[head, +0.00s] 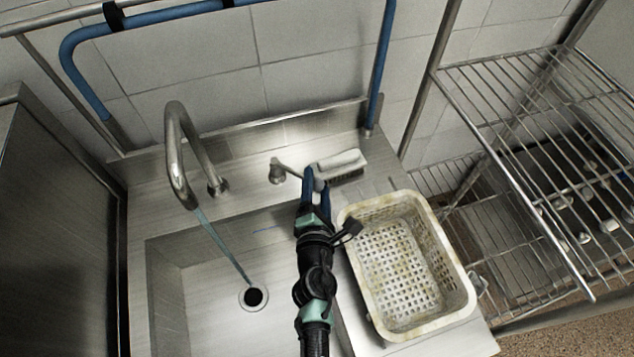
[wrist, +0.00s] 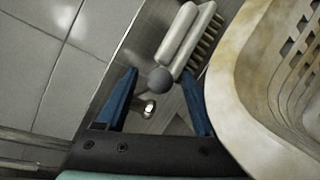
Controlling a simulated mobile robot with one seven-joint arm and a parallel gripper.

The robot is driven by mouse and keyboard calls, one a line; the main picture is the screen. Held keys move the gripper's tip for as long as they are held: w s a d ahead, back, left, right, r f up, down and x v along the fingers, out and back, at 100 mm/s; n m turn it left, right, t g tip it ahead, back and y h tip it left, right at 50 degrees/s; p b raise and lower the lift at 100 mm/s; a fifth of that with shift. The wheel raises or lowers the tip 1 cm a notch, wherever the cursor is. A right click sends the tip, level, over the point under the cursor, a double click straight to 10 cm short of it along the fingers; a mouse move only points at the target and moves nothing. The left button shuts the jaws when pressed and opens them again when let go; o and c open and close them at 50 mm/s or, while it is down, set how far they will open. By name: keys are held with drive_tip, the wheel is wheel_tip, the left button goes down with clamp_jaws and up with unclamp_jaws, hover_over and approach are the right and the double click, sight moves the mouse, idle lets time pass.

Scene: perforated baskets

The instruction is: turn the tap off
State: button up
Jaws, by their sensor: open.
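The tap's curved metal spout (head: 176,150) stands at the sink's back left, and a stream of water (head: 222,244) runs from it towards the drain. The tap's lever (head: 288,169) sits on the back ledge, right of the spout, and points right towards my gripper. My gripper (head: 314,178) is open, with its blue fingers at the lever's end. In the wrist view, the lever's round grey knob (wrist: 160,80) appears between the fingertips of my gripper (wrist: 159,76). I cannot tell whether either finger touches it. My fingers partly hide the lever in the head view.
A white brush (head: 341,163) lies on the ledge just behind my fingers; it shows beyond the knob in the wrist view. A stained perforated basket (head: 460,292) stands close on the right. A wire rack (head: 520,190) is farther right. The sink basin (head: 200,310) is open.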

drive_tip(key=shift+w+f, duration=0.1)
drive_tip(key=shift+w, duration=0.3)
clamp_jaws()
idle(1.3)
